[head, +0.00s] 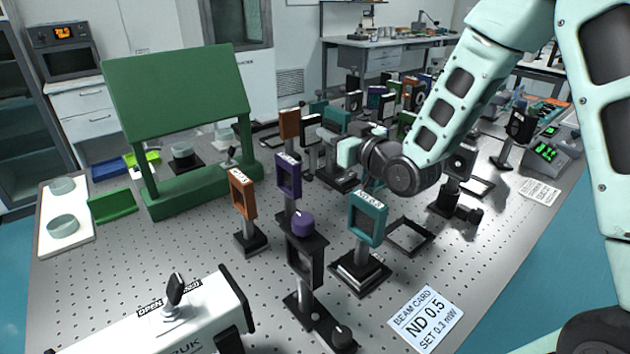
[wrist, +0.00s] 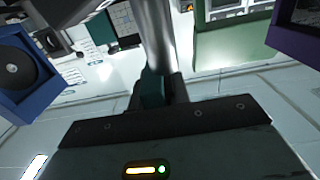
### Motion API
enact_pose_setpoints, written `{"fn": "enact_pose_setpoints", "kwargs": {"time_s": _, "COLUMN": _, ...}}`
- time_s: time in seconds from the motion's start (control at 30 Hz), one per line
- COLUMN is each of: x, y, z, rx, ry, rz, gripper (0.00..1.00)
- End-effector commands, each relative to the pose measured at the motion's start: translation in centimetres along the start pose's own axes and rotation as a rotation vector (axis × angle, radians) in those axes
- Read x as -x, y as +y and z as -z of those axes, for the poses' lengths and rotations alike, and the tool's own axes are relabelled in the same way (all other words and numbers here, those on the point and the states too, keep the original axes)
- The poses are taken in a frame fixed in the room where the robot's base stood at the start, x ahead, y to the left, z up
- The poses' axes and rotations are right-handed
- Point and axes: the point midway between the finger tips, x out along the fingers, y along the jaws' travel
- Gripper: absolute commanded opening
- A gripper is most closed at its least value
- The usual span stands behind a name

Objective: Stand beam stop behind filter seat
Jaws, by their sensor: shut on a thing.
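My gripper (head: 350,153) is above the middle of the table, behind the front row of mounts. It is shut on a grey metal post (wrist: 157,35), which stands out between the jaws in the wrist view. The head of the held piece is hidden, so I cannot confirm from its looks that it is the beam stop. A teal filter labelled ND 0.5 (head: 368,217) stands upright on a layered black square base (head: 360,275), which may be the filter seat. An empty black square frame (head: 410,236) lies flat behind it to the right.
A black holder with a purple knob (head: 303,224), a purple filter (head: 288,175) and an orange filter (head: 243,193) stand left of the teal one. A black mount (head: 458,165) stands right of my gripper. A beam card (head: 426,319) lies in front. Several mounts crowd the back.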

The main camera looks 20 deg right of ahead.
Motion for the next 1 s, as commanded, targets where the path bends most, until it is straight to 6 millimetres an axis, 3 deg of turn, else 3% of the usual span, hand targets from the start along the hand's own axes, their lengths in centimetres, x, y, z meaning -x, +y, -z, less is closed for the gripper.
{"fn": "enact_pose_setpoints", "kwargs": {"time_s": 0.53, "x": -0.1, "y": 0.0, "z": -6.0, "rx": -0.001, "ry": 0.002, "rz": 0.001, "gripper": 0.0}}
{"fn": "enact_pose_setpoints", "kwargs": {"time_s": 1.0, "x": -0.1, "y": 0.0, "z": -6.8, "rx": 0.001, "ry": 0.004, "rz": 0.0, "gripper": 0.0}}
